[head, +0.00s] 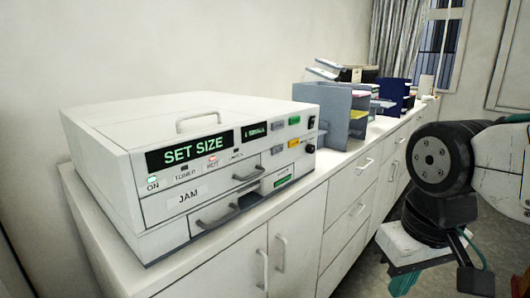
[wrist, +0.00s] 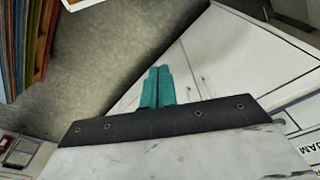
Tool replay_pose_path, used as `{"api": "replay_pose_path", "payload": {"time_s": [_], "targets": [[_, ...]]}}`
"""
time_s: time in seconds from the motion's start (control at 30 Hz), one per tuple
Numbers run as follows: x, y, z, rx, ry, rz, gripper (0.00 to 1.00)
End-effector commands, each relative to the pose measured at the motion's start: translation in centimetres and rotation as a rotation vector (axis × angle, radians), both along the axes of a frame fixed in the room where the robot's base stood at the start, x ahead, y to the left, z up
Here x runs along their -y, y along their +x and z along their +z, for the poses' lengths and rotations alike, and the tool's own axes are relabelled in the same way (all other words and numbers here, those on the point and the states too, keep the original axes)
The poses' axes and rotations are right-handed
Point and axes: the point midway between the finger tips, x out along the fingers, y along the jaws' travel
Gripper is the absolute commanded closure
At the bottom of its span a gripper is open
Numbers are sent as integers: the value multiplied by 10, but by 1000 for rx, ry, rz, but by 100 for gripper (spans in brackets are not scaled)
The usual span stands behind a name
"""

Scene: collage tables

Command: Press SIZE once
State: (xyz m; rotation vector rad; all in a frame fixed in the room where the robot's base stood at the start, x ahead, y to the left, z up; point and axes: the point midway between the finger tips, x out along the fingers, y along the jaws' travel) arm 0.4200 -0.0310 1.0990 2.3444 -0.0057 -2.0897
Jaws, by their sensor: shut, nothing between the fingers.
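The white boxy machine (head: 155,110) stands on the cabinet top at the left of the head view. Its main display (head: 191,150) reads "SET SIZE" in green. A smaller green-lit display (head: 255,131) sits to its right. Small grey, green and yellow buttons (head: 285,136) and a black knob (head: 310,148) are at the front's right end; their labels are too small to read, so I cannot tell which is SIZE. My gripper (head: 404,282) is low at the right, apart from the machine. In the wrist view its teal fingers (wrist: 157,88) are together and empty.
The white cabinets (head: 340,205) run back along the wall. Grey organizers (head: 340,115) and dark blue holders (head: 395,95) stand beyond the machine. Drawer handles (head: 219,217) stick out from its front. Grey floor (wrist: 110,55) lies open beside the cabinets.

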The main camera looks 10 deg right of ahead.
Motion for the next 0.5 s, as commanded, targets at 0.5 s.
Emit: {"api": "replay_pose_path", "payload": {"time_s": [0.5], "targets": [[-32,157,39,145,437,-670,100]]}}
